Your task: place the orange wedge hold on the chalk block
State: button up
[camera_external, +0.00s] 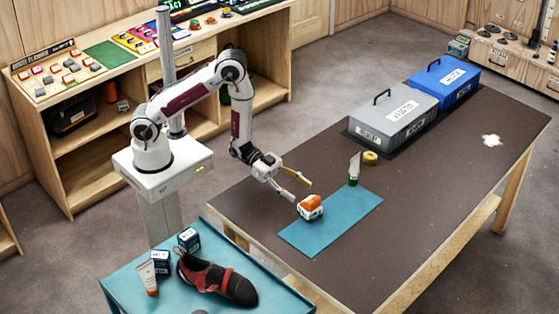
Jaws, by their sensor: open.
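The orange wedge hold (313,200) rests on top of the chalk block (309,213), a small white block with dark marks on its side. The block sits at the left part of the teal mat (322,234) on the dark table. My gripper (300,191) is open, with its fingers spread just up and left of the wedge. It appears empty and apart from the wedge, though the gap is small in this view.
A white tube with a green cap (354,168) stands at the mat's far end, near a yellow roll (370,158). Grey (395,118) and blue (443,80) boxes stand at the back. A climbing shoe (218,279) lies on the lower teal surface. The table's right side is mostly clear.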

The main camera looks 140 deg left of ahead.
jog(key=v, duration=0.8)
dwell(0.9)
jog(key=w+d+r+m+g+y, duration=0.1)
jog(key=d+r+g, duration=0.2)
jog(key=r, duration=0.2)
jog(key=w+d+r+m+g, duration=0.1)
jog(key=d+r+g, duration=0.2)
jog(key=r, duration=0.3)
jog(key=s+d+r+g, duration=0.1)
jog(key=s+d+r, duration=0.4)
jog(key=d, duration=0.1)
jog(key=s+d+r+g+h, duration=0.1)
jog(key=s+d+r, duration=0.1)
jog(key=s+d, duration=0.5)
jog(key=s+d+r+n+g+h, duration=0.1)
jog(key=s+d+r+g, duration=0.1)
jog(key=s+d, duration=0.4)
jog(key=s, duration=0.4)
jog(key=shift+d+r+h, duration=0.3)
jog(key=shift+d, duration=0.05)
